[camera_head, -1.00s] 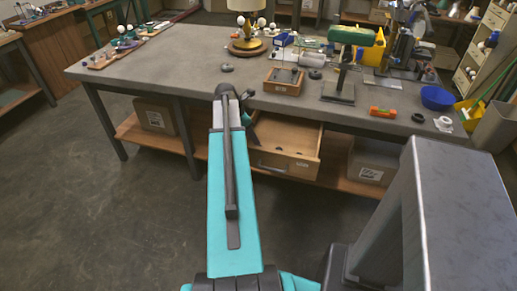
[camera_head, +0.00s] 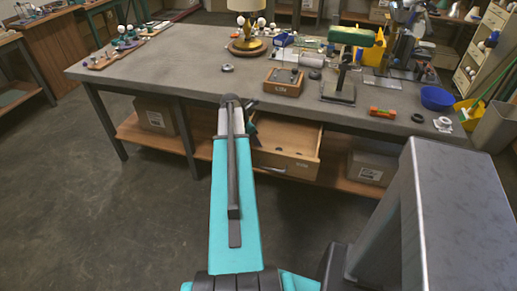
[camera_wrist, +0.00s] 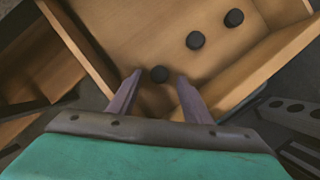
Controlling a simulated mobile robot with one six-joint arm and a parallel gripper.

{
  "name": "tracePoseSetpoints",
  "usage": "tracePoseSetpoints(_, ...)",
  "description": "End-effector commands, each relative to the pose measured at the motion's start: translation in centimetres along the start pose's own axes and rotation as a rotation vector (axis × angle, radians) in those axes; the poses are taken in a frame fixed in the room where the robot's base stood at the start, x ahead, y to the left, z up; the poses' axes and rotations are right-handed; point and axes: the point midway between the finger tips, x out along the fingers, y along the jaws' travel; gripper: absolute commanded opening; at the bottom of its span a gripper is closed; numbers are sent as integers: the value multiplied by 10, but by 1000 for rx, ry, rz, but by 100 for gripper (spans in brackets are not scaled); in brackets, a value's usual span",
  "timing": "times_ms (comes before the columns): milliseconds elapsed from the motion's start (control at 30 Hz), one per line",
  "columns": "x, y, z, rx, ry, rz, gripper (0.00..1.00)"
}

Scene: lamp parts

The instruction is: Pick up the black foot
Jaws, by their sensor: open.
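In the wrist view, several small round black feet lie on the floor of an open wooden drawer. A second black foot (camera_wrist: 195,40) and a third black foot (camera_wrist: 234,18) lie farther up and right. In the head view my arm hides most of the gripper.
The open drawer (camera_head: 284,163) juts out below the front edge of the grey workbench (camera_head: 170,75); its walls stand close around my fingers.

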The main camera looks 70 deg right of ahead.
Motion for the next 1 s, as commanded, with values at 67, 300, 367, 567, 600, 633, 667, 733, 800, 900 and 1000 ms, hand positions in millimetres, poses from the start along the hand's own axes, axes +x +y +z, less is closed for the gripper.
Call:
tracePoseSetpoints(67, 8, 1, 1, 0, 0, -1, 45)
tracePoseSetpoints(300, 28, 1, 1, 1, 0, 0, 45)
tracePoseSetpoints(367, 30, 0, 1, 1, 0, 0, 45)
tracePoseSetpoints(567, 31, 0, 0, 1, 0, 0, 45)
tracePoseSetpoints(600, 31, 0, 0, 1, 0, 0, 45)
tracePoseSetpoints(633, 31, 0, 0, 1, 0, 0, 45)
tracePoseSetpoints(667, 31, 0, 0, 1, 0, 0, 45)
tracePoseSetpoints(733, 31, 0, 0, 1, 0, 0, 45)
tracePoseSetpoints(800, 31, 0, 0, 1, 0, 0, 45)
tracePoseSetpoints(900, 31, 0, 0, 1, 0, 0, 45)
tracePoseSetpoints(1000, 31, 0, 1, 1, 0, 0, 32)
